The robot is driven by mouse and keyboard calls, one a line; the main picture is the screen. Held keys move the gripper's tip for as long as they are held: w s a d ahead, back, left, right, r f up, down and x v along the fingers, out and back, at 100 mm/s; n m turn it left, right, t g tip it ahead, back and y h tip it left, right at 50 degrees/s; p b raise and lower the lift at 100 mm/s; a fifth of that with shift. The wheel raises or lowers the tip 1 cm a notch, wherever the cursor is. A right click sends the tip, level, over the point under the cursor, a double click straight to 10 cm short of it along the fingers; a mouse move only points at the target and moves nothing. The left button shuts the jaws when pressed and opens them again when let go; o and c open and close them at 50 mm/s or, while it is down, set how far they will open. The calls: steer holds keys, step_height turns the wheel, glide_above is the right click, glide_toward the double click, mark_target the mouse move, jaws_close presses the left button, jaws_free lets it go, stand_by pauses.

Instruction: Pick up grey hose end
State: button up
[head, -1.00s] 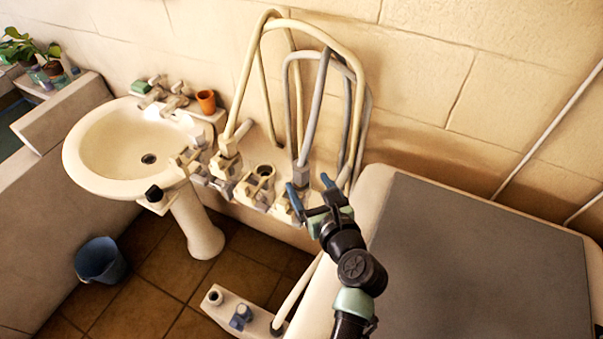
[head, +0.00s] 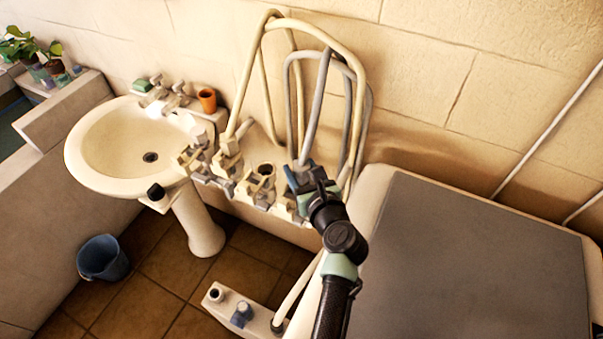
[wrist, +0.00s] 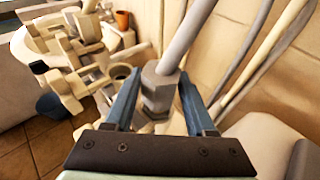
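The grey hose (head: 316,108) rises from its hose end and bends over at the top among the other hoses by the wall. In the wrist view the hose end (wrist: 158,88) is a grey hexagonal nut with a narrower fitting below it. My gripper (head: 302,176) is at the hose end, and in the head view it hides most of that end. In the wrist view its two blue fingers (wrist: 160,95) stand on either side of the nut, open around it. I cannot tell whether either finger touches it.
A cream hose (head: 250,80) and several valve fittings (head: 228,165) stand just left of my gripper. The white washbasin (head: 120,150) is further left, with an orange cup (head: 207,100) on the ledge. A grey-topped unit (head: 470,260) fills the right. The wall is close behind.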

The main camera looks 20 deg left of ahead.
jaws_close()
